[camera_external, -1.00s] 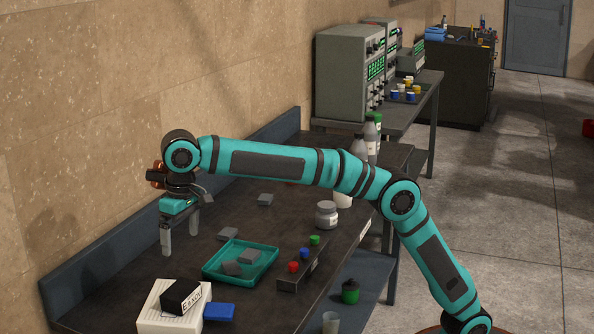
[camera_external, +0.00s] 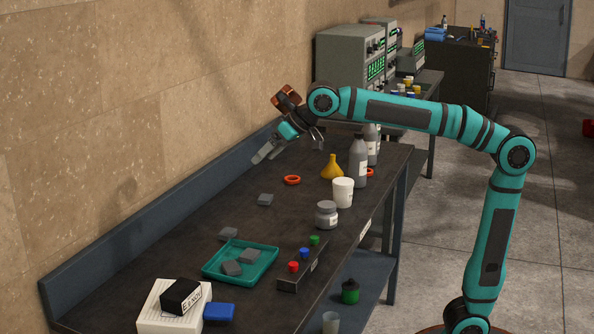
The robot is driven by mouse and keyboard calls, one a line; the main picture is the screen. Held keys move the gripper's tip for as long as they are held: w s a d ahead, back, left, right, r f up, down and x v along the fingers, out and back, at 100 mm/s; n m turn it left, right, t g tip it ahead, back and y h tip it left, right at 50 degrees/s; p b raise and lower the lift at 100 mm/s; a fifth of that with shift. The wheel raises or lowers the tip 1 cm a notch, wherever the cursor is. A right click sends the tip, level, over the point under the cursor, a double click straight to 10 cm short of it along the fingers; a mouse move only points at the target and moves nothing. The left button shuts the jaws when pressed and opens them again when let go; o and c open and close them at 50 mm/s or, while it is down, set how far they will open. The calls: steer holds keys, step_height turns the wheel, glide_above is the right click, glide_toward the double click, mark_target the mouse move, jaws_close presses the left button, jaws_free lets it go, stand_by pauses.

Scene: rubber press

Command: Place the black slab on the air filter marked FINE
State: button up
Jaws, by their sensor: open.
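The black slab (camera_external: 180,296) is a dark block with a pale lettered label on one side. It appears to rest on top of a white, ribbed, box-like piece (camera_external: 152,318) at the near left of the bench, which looks like an air filter. I cannot read a FINE mark on it; the slab covers part of its top. My gripper (camera_external: 266,155) is open and empty. It is tilted toward the lower left, above the far left side of the bench, well away from the slab.
A teal tray (camera_external: 214,272) holds grey pieces. Near it stand a button box (camera_external: 291,284), a grey jar (camera_external: 327,215), a white cup (camera_external: 343,192), a yellow funnel (camera_external: 331,169) and bottles (camera_external: 358,162).

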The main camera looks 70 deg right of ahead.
steer(key=s+d+f+t, duration=0.2)
steer(key=s+d+t, duration=0.3)
steer(key=s+d, duration=0.9)
steer(key=s+d+f+t+h, duration=0.1)
steer(key=s+d+f+t, duration=0.1)
steer(key=s, duration=0.4)
steer(key=s+d+f+t+h, duration=0.2)
steer(key=s+d+f, duration=0.3)
steer(key=s+d, duration=0.1)
steer(key=shift+s+f, duration=0.2)
steer(key=shift+s, duration=0.4)
